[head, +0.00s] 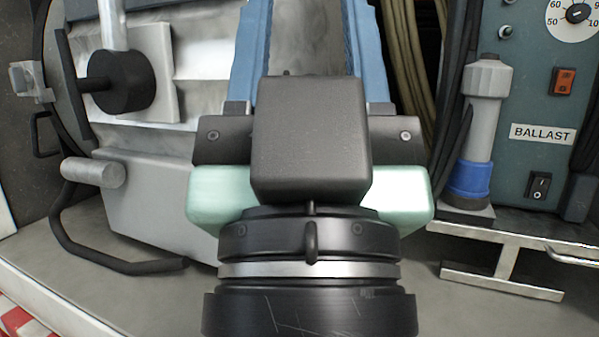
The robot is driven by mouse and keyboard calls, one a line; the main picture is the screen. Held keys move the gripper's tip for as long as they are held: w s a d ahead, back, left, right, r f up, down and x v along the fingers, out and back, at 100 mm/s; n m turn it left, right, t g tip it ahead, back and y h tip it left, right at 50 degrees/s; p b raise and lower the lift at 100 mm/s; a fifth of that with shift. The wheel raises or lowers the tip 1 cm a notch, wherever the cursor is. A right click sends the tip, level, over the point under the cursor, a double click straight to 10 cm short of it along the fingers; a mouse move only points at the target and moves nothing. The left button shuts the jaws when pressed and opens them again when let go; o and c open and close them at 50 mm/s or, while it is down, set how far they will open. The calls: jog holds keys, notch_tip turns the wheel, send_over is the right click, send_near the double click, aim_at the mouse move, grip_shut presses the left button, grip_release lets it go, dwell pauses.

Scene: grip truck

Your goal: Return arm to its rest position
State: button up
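My gripper (307,25) points away from me at the top middle of the head view. Its two blue fingers stand well apart, and a silvery surface shows in the gap between them. Nothing is seen held in the visible gap; the fingertips run to the top edge and may be cut off. My black wrist and its mint-green side parts fill the lower middle and hide what lies behind them.
A large grey lamp housing (150,210) with a black knob (122,82) stands at left. A ballast box (530,100) stands at right, beside a grey and blue connector (475,140). Cables (408,60) hang behind. A metal bracket (505,265) sits low right on the grey shelf (130,300).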

notch_tip(320, 180, up, 23)
jog(key=p, duration=2.1)
jog(key=shift+a+f, duration=0.15)
jog(key=shift+a, duration=0.1)
jog(key=shift+w, duration=0.1)
